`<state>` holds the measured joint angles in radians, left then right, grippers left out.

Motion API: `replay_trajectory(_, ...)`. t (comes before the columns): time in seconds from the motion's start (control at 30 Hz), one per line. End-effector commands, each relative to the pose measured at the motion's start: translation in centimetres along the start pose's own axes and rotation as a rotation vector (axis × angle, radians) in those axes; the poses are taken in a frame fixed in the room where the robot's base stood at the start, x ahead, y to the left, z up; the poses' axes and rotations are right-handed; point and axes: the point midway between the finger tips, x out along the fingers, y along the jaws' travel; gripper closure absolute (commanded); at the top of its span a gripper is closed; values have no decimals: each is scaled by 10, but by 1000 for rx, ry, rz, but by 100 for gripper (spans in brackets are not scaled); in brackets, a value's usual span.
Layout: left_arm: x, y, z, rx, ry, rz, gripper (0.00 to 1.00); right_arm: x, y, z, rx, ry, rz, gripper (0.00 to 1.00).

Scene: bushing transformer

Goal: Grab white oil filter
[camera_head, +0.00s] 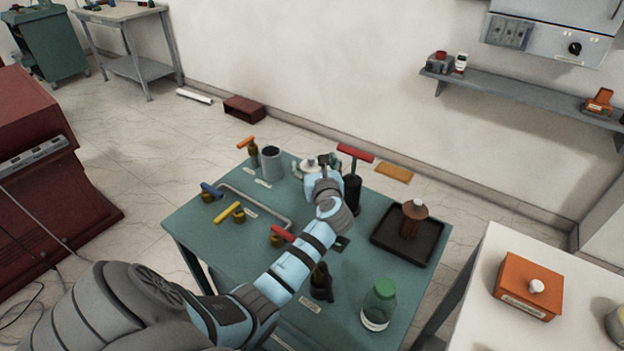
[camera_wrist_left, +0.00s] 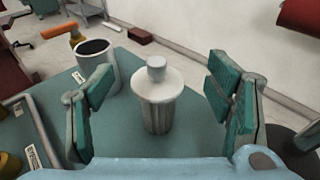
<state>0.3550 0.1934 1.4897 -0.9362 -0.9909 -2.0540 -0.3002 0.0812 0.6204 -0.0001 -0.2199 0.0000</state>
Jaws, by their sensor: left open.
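The white oil filter (camera_wrist_left: 158,108) is a pale ribbed cylinder with a wide flange and a small knob on top. It stands upright on the green table between the fingers of my left gripper (camera_wrist_left: 160,108) in the left wrist view. The fingers are open, with a gap on both sides of the filter. In the head view my left gripper (camera_head: 311,168) is at the table's far side, and only the filter's white top (camera_head: 308,163) shows beyond it. My right gripper is not in view.
A grey open cylinder (camera_head: 271,163) stands left of the filter. A red T-handled black pump (camera_head: 353,178) stands close on the right. A dark tray (camera_head: 408,238) holds a brown bushing. A green-lidded jar (camera_head: 379,304) is near the front edge. Valves lie left.

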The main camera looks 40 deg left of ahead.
Motion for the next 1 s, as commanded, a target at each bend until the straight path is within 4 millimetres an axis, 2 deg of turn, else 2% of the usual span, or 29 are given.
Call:
replay_trajectory(0.03,11,2,-3,1,-1,2,27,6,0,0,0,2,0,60)
replay_trajectory(0.13,24,2,-3,0,-1,2,27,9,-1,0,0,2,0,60)
replay_trajectory(0.37,26,2,-1,-1,1,1,28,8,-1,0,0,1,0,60)
replay_trajectory(0.8,26,2,-2,0,1,1,99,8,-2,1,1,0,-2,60)
replay_trajectory(1.0,26,2,-1,0,0,1,100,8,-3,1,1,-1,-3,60)
